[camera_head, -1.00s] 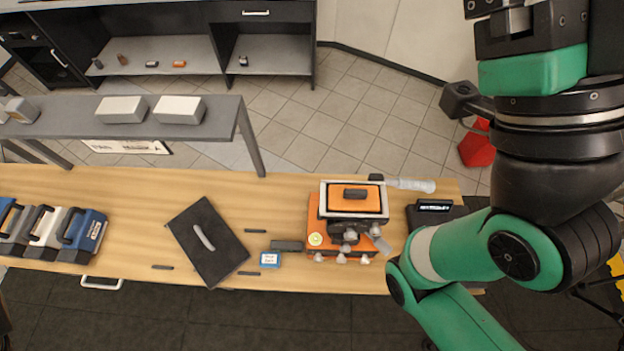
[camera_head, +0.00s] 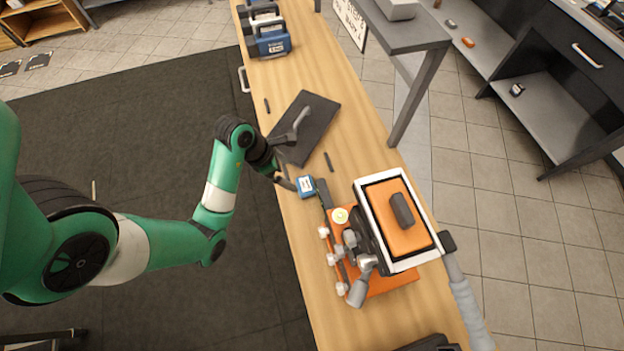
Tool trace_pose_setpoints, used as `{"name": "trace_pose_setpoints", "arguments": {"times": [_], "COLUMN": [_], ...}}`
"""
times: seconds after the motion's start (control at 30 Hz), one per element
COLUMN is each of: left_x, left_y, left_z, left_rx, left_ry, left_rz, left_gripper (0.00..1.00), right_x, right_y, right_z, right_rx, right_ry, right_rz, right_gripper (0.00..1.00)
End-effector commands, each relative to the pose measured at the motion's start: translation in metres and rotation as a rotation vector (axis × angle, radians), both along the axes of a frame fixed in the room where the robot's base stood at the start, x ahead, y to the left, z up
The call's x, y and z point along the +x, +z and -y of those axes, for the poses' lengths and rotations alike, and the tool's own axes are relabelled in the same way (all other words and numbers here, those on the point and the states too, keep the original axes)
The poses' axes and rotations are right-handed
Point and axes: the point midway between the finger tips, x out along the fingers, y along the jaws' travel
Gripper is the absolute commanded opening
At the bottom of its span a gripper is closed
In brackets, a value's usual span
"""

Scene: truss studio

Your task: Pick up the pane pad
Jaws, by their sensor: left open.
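Two things could be the pane pad, and I cannot tell which is meant. One is an orange pad with a black grip (camera_head: 388,238), set in a white frame on an orange stand. The other is a flat black board (camera_head: 314,125) with a grey handle, lying on the wooden bench. My left gripper (camera_head: 290,163) is open and empty at the bench's left edge, beside the black board's near corner and close to a small blue box (camera_head: 306,187). It partly covers the board's edge.
The wooden bench (camera_head: 352,130) holds several blue, white and grey cases (camera_head: 268,36) at its far end. Small dark bars lie around the board. A grey raised shelf (camera_head: 405,30) stands along the right side.

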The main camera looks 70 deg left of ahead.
Motion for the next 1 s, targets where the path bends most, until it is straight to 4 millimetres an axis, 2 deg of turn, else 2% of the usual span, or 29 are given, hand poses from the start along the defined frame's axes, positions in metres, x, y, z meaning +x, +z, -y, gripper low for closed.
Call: {"name": "trace_pose_setpoints", "arguments": {"times": [0.03, 0.23, 0.53, 0.77, 0.87, 1.0], "left_x": [0.003, 0.018, 0.024, 0.041, 0.046, 0.048], "left_y": [-0.015, -0.049, -0.056, -0.089, -0.098, -0.097], "left_z": [0.001, 0.002, 0.002, 0.004, 0.004, 0.004], "left_rx": [0.001, 0.000, 0.000, 0.000, 0.000, 0.000], "left_ry": [-0.003, -0.004, -0.002, -0.003, -0.002, -0.001], "left_rz": [0.001, 0.003, 0.004, 0.003, 0.003, 0.005], "left_gripper": [1.00, 1.00, 1.00, 1.00, 1.00, 1.00], "right_x": [0.000, 0.000, 0.000, 0.000, 0.000, 0.000], "right_y": [-0.016, -0.055, -0.063, -0.099, -0.103, -0.100], "right_z": [0.000, 0.000, 0.000, 0.000, 0.000, 0.000], "right_rx": [0.000, 0.000, 0.000, 0.000, 0.000, 0.000], "right_ry": [0.000, -0.001, -0.001, -0.001, -0.001, -0.001], "right_rz": [0.000, -0.001, -0.001, -0.002, -0.002, -0.001], "right_gripper": [1.00, 1.00, 1.00, 1.00, 1.00, 1.00]}}
